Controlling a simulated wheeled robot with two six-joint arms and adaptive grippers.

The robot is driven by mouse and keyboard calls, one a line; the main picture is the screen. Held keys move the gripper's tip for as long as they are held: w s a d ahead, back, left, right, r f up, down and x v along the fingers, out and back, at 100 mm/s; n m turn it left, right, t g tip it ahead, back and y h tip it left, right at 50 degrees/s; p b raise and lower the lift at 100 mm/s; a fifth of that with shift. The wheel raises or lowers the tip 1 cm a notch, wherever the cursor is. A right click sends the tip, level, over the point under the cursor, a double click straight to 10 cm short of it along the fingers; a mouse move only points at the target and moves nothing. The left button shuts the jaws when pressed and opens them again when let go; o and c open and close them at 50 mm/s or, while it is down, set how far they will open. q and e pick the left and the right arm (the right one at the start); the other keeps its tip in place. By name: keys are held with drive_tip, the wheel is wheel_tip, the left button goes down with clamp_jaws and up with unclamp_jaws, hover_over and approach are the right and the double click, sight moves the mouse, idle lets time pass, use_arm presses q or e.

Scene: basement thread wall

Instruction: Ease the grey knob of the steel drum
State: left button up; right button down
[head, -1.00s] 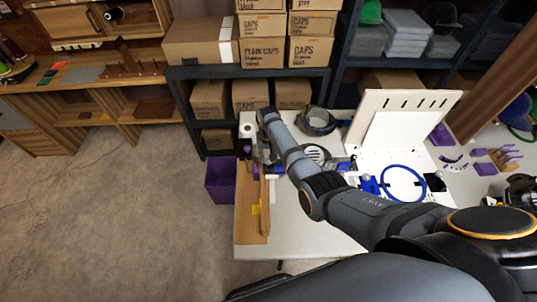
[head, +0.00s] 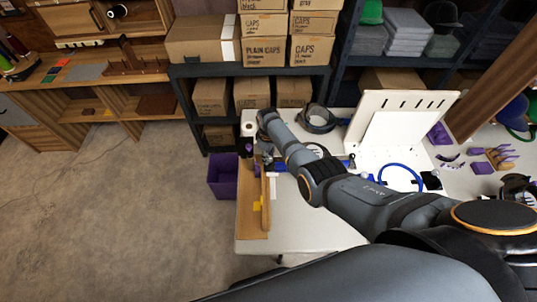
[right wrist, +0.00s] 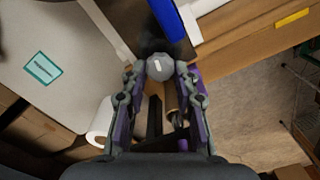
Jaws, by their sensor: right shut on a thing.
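In the right wrist view, the grey knob (right wrist: 160,67), a faceted round piece with a small white mark, sits between the fingertips of my right gripper (right wrist: 162,78). The gripper is shut on it, one finger on each side. Dark, blurred metal lies right behind the knob; I cannot tell how much of it is the steel drum. In the head view my right gripper (head: 266,160) points down at the left part of the white table (head: 305,220), and the knob is hidden there. My left gripper is not in view.
A wooden strip (head: 263,200) lies along the table's left edge beside a purple bin (head: 222,178). A white roll (head: 248,130) stands near the gripper. A dark ring-shaped thing (head: 318,118), a white slotted board (head: 400,120) and a blue ring (head: 400,178) are behind my arm.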

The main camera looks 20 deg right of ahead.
drive_tip(key=shift+n, duration=0.8)
drive_tip(key=c, duration=1)
unclamp_jaws()
wheel_tip(320, 180, up, 12)
